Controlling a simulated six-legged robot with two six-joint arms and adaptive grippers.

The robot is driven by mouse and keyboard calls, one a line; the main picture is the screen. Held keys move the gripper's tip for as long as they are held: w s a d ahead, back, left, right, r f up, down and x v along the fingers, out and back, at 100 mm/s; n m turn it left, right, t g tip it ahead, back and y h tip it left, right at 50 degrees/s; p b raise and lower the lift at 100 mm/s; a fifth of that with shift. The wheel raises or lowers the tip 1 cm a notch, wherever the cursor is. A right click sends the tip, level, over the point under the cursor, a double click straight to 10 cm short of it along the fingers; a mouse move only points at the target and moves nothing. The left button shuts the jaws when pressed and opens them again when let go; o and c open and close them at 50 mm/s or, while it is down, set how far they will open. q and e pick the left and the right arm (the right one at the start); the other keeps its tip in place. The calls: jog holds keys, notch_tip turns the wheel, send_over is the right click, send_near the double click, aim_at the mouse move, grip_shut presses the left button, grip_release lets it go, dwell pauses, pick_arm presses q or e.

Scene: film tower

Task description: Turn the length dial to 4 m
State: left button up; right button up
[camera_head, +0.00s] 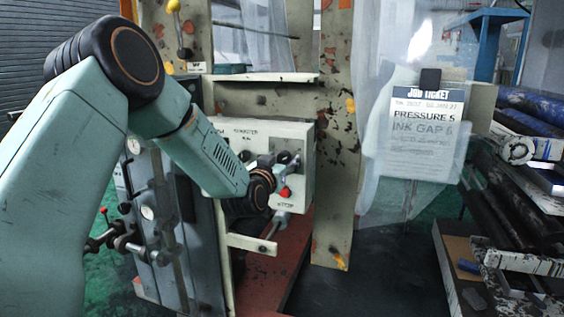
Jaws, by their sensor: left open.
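A cream control box (298,136) with small dark lettering is mounted on the machine frame in the middle of the view. My left arm comes in from the left and its wrist covers the lower left of the box's face. My left gripper (287,164) is small and partly hidden by the wrist; it is open in front of the box. A red knob (285,193) shows just below it. I cannot make out the length dial or its setting; the gripper and wrist cover that part of the face. I cannot tell whether the gripper touches anything. My right gripper is not in view.
A job ticket (424,130) reading "PRESSURE 5" and "INK GAP 6" hangs right of the box. A paint-chipped post (336,220) stands beside the box. Dark rollers (510,195) fill the right side. A cream bracket (252,242) juts out below my wrist.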

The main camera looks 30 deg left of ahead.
pick_arm(q)
jog(key=shift+c, duration=0.4)
jog(key=shift+s+a, duration=0.1)
jog(key=shift+a, duration=0.2)
jog(key=c, duration=0.4)
jog(key=shift+d, duration=0.2)
jog(key=c, duration=0.4)
jog(key=shift+a, duration=0.1)
jog(key=shift+c, duration=1.4)
